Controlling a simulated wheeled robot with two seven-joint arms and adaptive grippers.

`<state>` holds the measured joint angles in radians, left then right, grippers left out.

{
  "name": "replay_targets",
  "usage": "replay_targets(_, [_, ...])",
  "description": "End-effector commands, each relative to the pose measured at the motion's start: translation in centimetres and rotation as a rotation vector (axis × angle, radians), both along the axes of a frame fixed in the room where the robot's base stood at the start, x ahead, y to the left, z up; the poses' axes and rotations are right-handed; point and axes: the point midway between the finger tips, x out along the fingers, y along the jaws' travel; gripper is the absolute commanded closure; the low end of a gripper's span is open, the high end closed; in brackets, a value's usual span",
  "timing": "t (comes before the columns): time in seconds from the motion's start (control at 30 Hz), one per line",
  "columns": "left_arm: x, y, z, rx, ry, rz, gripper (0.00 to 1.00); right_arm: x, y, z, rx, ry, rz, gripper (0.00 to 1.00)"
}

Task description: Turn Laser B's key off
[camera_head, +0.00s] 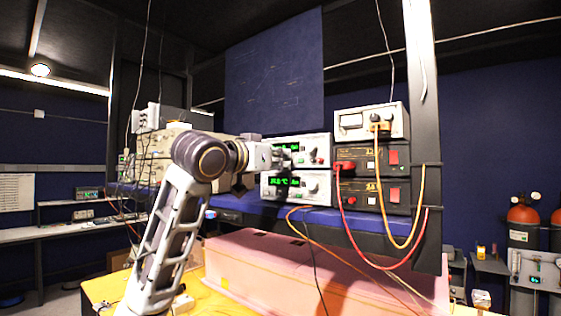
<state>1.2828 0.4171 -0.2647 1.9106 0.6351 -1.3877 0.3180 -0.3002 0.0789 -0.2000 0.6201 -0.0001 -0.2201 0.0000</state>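Two white laser control units with green displays are stacked on the blue shelf: an upper unit (318,150) and a lower unit (325,187). Labels are too small to read, so I cannot tell which is Laser B. No key can be made out clearly. My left gripper (283,157) comes in from the left, its fingertips in front of the left part of the upper unit. They hide part of its panel; I cannot tell whether they touch it or are open or shut. My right gripper is not in view.
Black power supplies (394,157) with red switches stand right of the units, a grey metered box (352,124) on top. Red and orange cables hang in front of the blue shelf (345,217). A pink foam enclosure (270,262) lies below. A dark post bounds the right side.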

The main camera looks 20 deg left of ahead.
Motion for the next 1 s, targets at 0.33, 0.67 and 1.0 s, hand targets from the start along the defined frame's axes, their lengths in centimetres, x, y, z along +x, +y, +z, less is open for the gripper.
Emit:
replay_targets(0.33, [0.08, -0.06, -0.25, -0.024, 0.015, -0.001, 1.0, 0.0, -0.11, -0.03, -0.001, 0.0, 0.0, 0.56])
replay_targets(0.67, [0.06, -0.05, -0.19, -0.024, 0.014, -0.001, 0.74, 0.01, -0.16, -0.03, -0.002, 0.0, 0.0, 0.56])
replay_targets(1.0, [-0.01, 0.0, -0.06, -0.024, 0.011, 0.0, 0.74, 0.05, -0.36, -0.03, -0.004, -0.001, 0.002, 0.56])
